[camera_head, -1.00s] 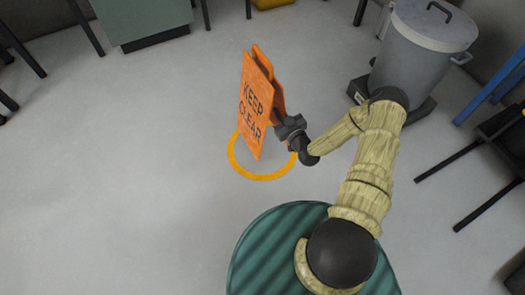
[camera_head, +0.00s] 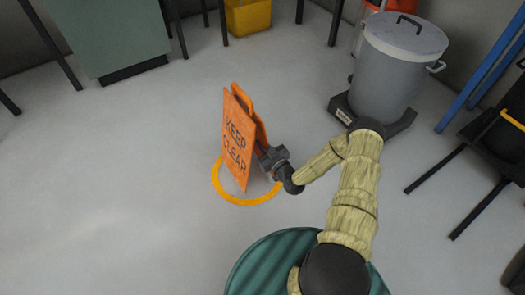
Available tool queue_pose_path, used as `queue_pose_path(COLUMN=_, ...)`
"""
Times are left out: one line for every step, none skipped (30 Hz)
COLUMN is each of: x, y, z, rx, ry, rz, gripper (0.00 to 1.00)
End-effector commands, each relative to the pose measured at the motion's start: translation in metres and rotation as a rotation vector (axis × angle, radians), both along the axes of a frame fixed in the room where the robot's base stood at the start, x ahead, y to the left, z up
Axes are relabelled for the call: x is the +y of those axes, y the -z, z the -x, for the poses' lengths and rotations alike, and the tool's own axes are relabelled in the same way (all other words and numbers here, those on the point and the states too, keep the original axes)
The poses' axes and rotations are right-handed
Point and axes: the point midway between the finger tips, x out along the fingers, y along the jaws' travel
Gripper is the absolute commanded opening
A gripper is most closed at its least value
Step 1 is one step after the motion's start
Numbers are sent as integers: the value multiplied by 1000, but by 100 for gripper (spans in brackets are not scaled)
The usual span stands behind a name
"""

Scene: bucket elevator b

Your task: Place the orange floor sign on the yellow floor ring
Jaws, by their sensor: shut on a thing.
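The orange floor sign (camera_head: 239,140) is an A-frame board reading "KEEP CLEAR". It stands nearly upright, leaning a little, over the yellow floor ring (camera_head: 240,203). The ring lies flat on the grey floor, and its far part is hidden behind the sign. My gripper (camera_head: 266,158) is at the sign's right side, shut on it. The fingertips are partly hidden by the sign. I cannot tell whether the sign's lower edge touches the floor or hangs just above it.
A grey lidded bin (camera_head: 393,75) stands on a dark base at the upper right. A yellow bucket (camera_head: 248,16) and a green cabinet (camera_head: 108,38) are at the back. A dark table or chair frame (camera_head: 480,160) is at the right. The floor to the left is clear.

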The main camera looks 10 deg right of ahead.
Motion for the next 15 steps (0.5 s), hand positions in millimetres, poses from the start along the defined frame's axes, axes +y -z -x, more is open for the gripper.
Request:
queue_pose_path(x=0, y=5, z=0, rx=-2, ry=1, rz=-2, gripper=0)
queue_pose_path(x=0, y=9, z=0, rx=-2, ry=1, rz=-2, gripper=0)
queue_pose_path(x=0, y=15, z=0, rx=-2, ry=2, rz=-2, gripper=0)
queue_pose_path(x=0, y=20, z=0, rx=-1, ry=2, rz=-2, gripper=0)
queue_pose_path(x=0, y=25, z=0, rx=-1, ry=2, rz=-2, gripper=0)
queue_pose_path(x=0, y=30, z=0, rx=-1, ry=2, rz=-1, gripper=0)
queue_pose_path(x=0, y=33, z=0, rx=-1, ry=1, rz=-1, gripper=0)
queue_pose_path(x=0, y=35, z=0, rx=-2, ry=1, rz=-2, gripper=0)
queue_pose_path(x=0, y=37, z=0, rx=-2, ry=1, rz=-2, gripper=0)
queue_pose_path(x=0, y=37, z=0, rx=-2, ry=1, rz=-2, gripper=0)
queue_pose_path(x=0, y=37, z=0, rx=-3, ry=1, rz=-2, gripper=0)
queue_pose_path(x=0, y=36, z=0, rx=-3, ry=1, rz=-1, gripper=0)
queue_pose_path(x=0, y=36, z=0, rx=-3, ry=1, rz=-1, gripper=0)
queue_pose_path(x=0, y=35, z=0, rx=-3, ry=1, rz=-1, gripper=0)
queue_pose_path(x=0, y=35, z=0, rx=-3, ry=1, rz=-1, gripper=0)
